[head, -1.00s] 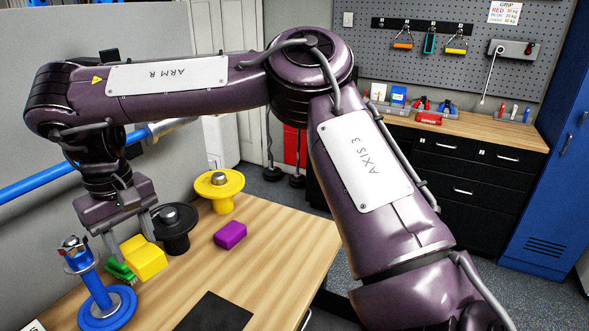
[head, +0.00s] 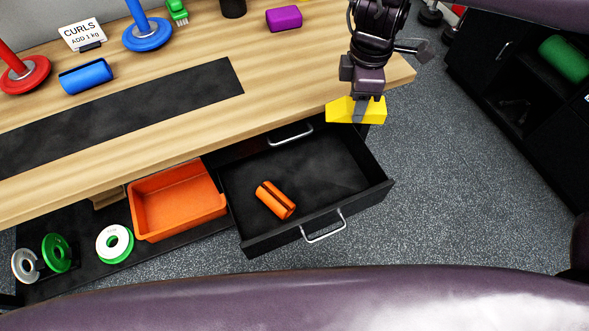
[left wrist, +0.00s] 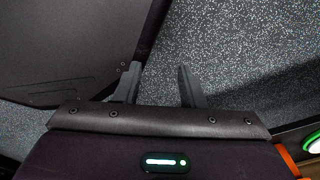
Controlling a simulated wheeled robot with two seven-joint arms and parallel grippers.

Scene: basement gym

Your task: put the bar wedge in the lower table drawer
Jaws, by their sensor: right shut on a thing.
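The bar wedge, a yellow block with a sloped end (head: 342,110), is held in my right gripper (head: 362,106) above the right front edge of the table. The lower table drawer (head: 240,205) is pulled out below and to the left of it. An orange slotted cylinder (head: 275,200) lies inside, and most of the drawer's dark floor is bare. My left gripper (left wrist: 158,84) shows only in the left wrist view, with its fingers apart and nothing between them.
An upper drawer handle (head: 290,135) shows just under the tabletop.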

